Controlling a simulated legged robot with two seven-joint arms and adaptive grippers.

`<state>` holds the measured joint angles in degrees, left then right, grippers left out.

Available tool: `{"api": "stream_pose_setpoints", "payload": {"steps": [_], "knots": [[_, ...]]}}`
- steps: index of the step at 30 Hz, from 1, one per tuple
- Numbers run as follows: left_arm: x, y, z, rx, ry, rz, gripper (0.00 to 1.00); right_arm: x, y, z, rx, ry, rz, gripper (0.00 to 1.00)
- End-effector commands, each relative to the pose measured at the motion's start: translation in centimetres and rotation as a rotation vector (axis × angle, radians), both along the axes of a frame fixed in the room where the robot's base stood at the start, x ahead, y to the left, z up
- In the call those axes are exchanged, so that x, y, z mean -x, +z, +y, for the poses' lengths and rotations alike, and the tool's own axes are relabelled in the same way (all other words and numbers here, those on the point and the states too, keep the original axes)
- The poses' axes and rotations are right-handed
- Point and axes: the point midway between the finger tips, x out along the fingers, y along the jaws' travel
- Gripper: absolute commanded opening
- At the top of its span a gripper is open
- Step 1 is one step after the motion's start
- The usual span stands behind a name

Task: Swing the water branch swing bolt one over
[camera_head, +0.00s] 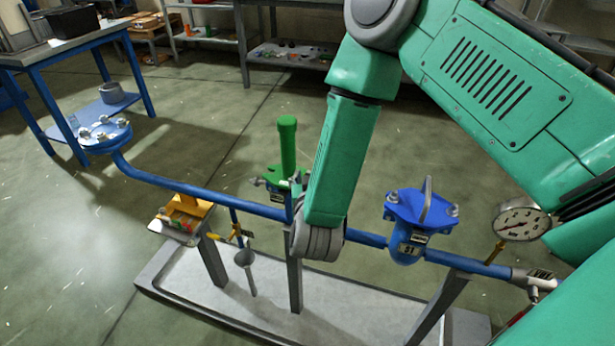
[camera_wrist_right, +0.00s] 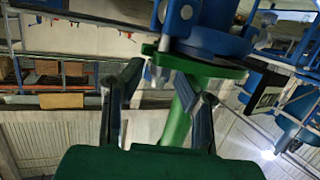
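A fitting with a green flange (camera_head: 270,173) and an upright green handle (camera_head: 288,145) stands on the blue pipe; a small metal bolt (camera_head: 258,182) shows at its left. No label shows which bolt is swing bolt one. My right arm hangs in front of this fitting and hides its right side and most of my right gripper. In the right wrist view my right gripper (camera_wrist_right: 160,75) has its fingers apart, beneath the green flange (camera_wrist_right: 205,66). The green handle (camera_wrist_right: 177,125) shows between the fingers, and a metal bolt (camera_wrist_right: 165,38) is close to the left fingertip. Contact cannot be told. My left gripper is out of view.
The blue pipe (camera_head: 195,195) runs across, with a bolted flange (camera_head: 105,133) at left and a blue lidded vessel (camera_head: 408,225) marked S1 at right. A pressure gauge (camera_head: 521,220) stands farther right. A grey base (camera_head: 205,290) lies below. A blue-framed table (camera_head: 60,50) is behind left.

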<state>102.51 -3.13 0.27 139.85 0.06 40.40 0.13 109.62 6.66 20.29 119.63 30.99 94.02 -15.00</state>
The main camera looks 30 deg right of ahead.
Motion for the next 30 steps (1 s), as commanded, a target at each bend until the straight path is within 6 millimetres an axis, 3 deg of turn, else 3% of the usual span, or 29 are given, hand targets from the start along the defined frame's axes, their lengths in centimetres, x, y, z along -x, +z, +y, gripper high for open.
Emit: {"api": "stream_pose_setpoints", "payload": {"steps": [5,19,30], "knots": [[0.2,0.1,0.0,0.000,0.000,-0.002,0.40,1.0,0.2,0.6,-0.001,0.002,0.002,0.29],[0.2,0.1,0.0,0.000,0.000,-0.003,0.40,8.8,2.3,4.7,0.000,0.003,0.003,0.29],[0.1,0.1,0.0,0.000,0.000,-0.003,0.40,10.3,2.8,5.3,0.000,0.001,0.001,0.29]]}}
